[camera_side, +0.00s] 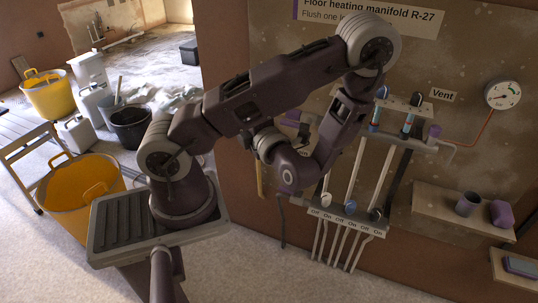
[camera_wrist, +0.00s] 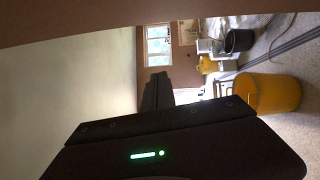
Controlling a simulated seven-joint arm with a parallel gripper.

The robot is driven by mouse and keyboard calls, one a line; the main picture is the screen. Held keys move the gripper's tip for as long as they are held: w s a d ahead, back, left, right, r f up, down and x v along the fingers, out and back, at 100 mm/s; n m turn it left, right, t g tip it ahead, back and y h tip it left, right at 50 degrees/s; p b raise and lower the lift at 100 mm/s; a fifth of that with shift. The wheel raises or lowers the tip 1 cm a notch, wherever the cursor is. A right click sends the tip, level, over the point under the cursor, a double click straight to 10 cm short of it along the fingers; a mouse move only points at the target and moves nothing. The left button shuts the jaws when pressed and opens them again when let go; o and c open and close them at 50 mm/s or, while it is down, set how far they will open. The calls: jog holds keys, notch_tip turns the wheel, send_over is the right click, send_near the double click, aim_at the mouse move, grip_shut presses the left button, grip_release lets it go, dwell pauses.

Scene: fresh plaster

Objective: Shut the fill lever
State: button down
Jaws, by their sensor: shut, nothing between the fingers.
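The heating manifold (camera_side: 400,138) is on the wall board in the side view. A purple handle-like part (camera_side: 290,118) shows at its left end and another purple part (camera_side: 435,131) at its right end. I cannot tell which is the fill lever, or how it is set; no label for it is readable. My gripper is mostly hidden behind my arm in the side view. In the wrist view the dark fingers of my gripper (camera_wrist: 157,92) are together and empty, pointing at the room, with no lever in front of them.
A row of Off/On labels (camera_side: 345,222) runs below the manifold pipes. A gauge (camera_side: 503,95) is at upper right. A shelf (camera_side: 450,208) holds a cup (camera_side: 467,204) and a purple object (camera_side: 502,213). Yellow tubs (camera_side: 80,192) and buckets stand on the floor at left.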

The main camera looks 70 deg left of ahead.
jog(key=w+f+m+t+y, duration=0.1)
jog(key=w+f+m+t, duration=0.5)
jog(key=m+t, duration=0.7)
jog(key=m+t+h, duration=0.4)
jog(key=m+h, duration=0.3)
jog(key=m, duration=1.1)
send_near(285, 122)
notch_tip(285, 122, down, 3)
jog(key=s+d, duration=0.1)
jog(key=d, duration=0.1)
jog(key=x, duration=1.1)
jog(key=shift+a, duration=0.15)
jog(key=shift+s+r, duration=0.1)
jog(key=shift+s+a+r, duration=0.1)
jog(key=shift+s+r, duration=0.05)
jog(key=shift+r, duration=0.5)
jog(key=shift+r, duration=0.75)
